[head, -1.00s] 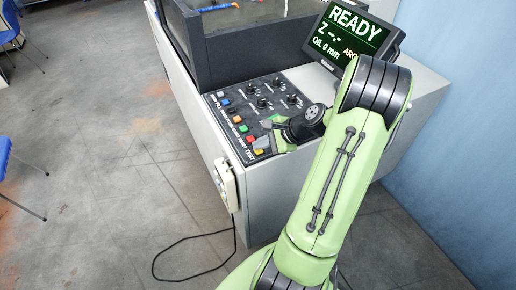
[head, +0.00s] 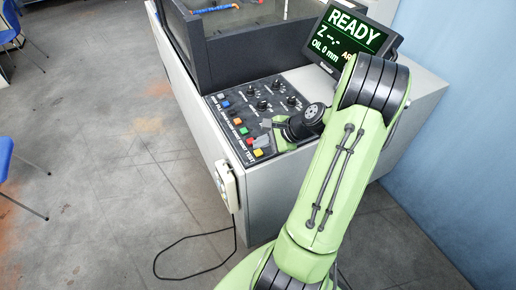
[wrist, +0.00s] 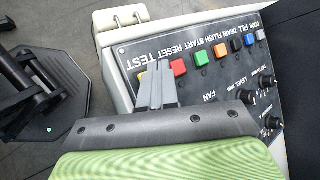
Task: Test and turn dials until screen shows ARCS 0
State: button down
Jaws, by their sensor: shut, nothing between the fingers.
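The control panel (head: 232,112) on the bench top has a row of coloured buttons and several black dials. One dial (head: 262,105) shows in the head view, and another (wrist: 265,80) in the wrist view. The screen (head: 352,33) reads READY, "Z --.-" and OIL 0 mm; its ARCS line is cut off by my arm, so the count is hidden. My gripper (wrist: 157,92) is shut and empty over the TEST end of the panel. Its fingers partly hide the yellow button (wrist: 142,78) and lie beside the red button (wrist: 179,67). I cannot tell whether they touch the panel.
A dark-framed tank (head: 245,50) stands behind the panel. A white handset (head: 227,185) hangs on the bench's side, with a black cable (head: 190,240) on the floor. Blue chairs (head: 8,30) stand far left. The floor between is open.

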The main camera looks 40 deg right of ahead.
aim_at(261, 153)
notch_tip(261, 153, up, 6)
jog(key=p, duration=0.6)
dwell(0.6)
